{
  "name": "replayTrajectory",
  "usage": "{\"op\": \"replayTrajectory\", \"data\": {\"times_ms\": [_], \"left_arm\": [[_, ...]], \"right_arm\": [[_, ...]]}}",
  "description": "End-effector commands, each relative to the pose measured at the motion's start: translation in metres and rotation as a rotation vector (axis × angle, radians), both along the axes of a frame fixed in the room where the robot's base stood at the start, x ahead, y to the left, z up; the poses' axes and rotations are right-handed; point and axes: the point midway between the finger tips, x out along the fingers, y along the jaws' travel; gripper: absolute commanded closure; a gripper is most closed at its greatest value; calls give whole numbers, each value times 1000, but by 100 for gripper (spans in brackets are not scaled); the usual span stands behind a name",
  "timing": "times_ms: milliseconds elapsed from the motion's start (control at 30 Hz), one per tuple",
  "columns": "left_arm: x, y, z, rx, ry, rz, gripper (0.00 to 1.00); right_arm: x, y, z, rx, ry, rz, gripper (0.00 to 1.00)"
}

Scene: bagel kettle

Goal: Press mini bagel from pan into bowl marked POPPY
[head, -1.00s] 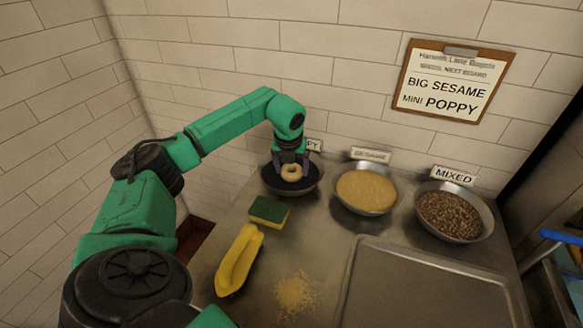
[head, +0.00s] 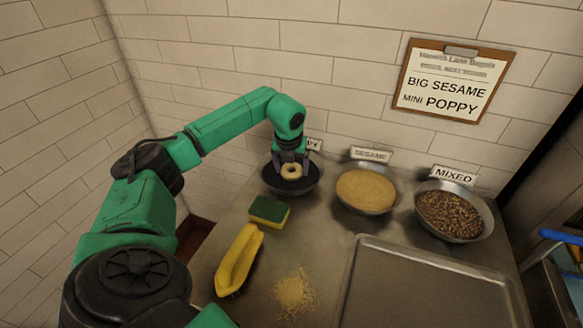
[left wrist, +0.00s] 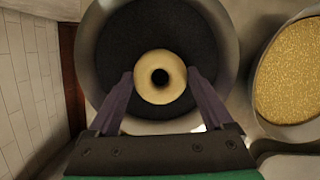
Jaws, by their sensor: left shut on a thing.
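The mini bagel (head: 291,171) is a small pale ring. My left gripper (head: 291,168) is shut on it, one finger on each side, over the bowl of dark seeds (head: 268,187) at the back left. In the left wrist view the bagel (left wrist: 160,92) sits between the two fingertips (left wrist: 160,78), with the dark seeds (left wrist: 150,35) around and beneath it. I cannot tell whether the bagel touches the seeds. My arm partly hides the bowl's label (head: 314,145), leaving only "PY" showing. My right gripper is not in view.
A sesame bowl (head: 366,190) and a mixed-seed bowl (head: 450,213) stand to the right. An empty metal tray (head: 430,290) lies in front. A clipboard (head: 452,80) hangs on the wall.

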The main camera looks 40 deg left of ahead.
Motion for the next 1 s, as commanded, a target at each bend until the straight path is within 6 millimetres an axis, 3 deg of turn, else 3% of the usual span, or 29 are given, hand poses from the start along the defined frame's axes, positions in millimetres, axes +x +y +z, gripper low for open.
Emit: {"op": "replayTrajectory", "data": {"times_ms": [300,1000], "left_arm": [[0,0,36,0,-1,0,69],[0,0,100,0,-1,0,69]], "right_arm": [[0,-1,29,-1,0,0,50],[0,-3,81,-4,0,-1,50]]}}
